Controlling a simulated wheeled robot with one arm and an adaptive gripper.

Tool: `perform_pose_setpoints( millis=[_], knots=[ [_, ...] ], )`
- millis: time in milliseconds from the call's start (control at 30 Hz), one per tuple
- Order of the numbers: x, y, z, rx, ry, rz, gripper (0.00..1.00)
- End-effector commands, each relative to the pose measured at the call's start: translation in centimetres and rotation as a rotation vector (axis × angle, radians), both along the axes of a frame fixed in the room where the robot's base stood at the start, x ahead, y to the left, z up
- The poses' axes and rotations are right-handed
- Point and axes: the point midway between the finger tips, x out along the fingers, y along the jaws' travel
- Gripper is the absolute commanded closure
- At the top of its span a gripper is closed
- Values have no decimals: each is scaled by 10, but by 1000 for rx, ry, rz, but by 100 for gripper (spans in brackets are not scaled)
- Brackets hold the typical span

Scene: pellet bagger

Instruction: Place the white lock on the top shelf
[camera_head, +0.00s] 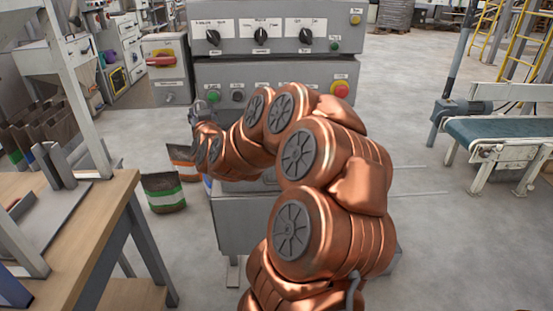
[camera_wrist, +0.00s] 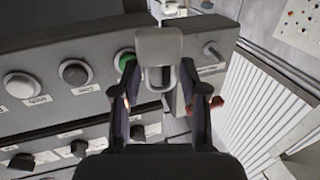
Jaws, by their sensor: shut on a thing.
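The white lock (camera_wrist: 158,44) is at the top centre of the wrist view, a pale block with its metal shackle hanging toward me. My gripper (camera_wrist: 158,72) has its two dark fingers on either side of it and is shut on the lock. I cannot tell whether the shackle is clear of the panel behind it. In the head view my gripper (camera_head: 200,108) is small, in front of the left side of the grey control cabinet, and the lock cannot be made out there. I cannot identify the top shelf for certain in either view.
The grey control cabinet (camera_head: 225,72) with knobs and a red button (camera_head: 341,89) stands close ahead. A wooden workbench (camera_head: 95,215) is at the left, with bags (camera_head: 163,192) on the floor beyond it. A conveyor (camera_head: 500,132) is at the right, with open floor before it.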

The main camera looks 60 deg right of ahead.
Motion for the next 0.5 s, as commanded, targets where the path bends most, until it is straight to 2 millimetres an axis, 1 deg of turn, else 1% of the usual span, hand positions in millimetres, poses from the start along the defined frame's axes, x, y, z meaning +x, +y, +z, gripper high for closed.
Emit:
perform_pose_setpoints(
  millis=[33, 100, 167, 200, 267, 400, 500],
  knots=[
    [-18, -18, -18, -4, -1, -42, 92],
    [-42, -40, -29, -4, 0, -98, 92],
    [-63, -57, -40, -4, 2, -145, 92],
    [-77, -68, -47, -4, 4, -177, 92],
    [-100, -83, -57, -5, 6, -224, 92],
    [-154, -114, -80, -7, 7, -336, 92],
    [-189, -132, -94, -9, 11, -409, 92]
  ],
)
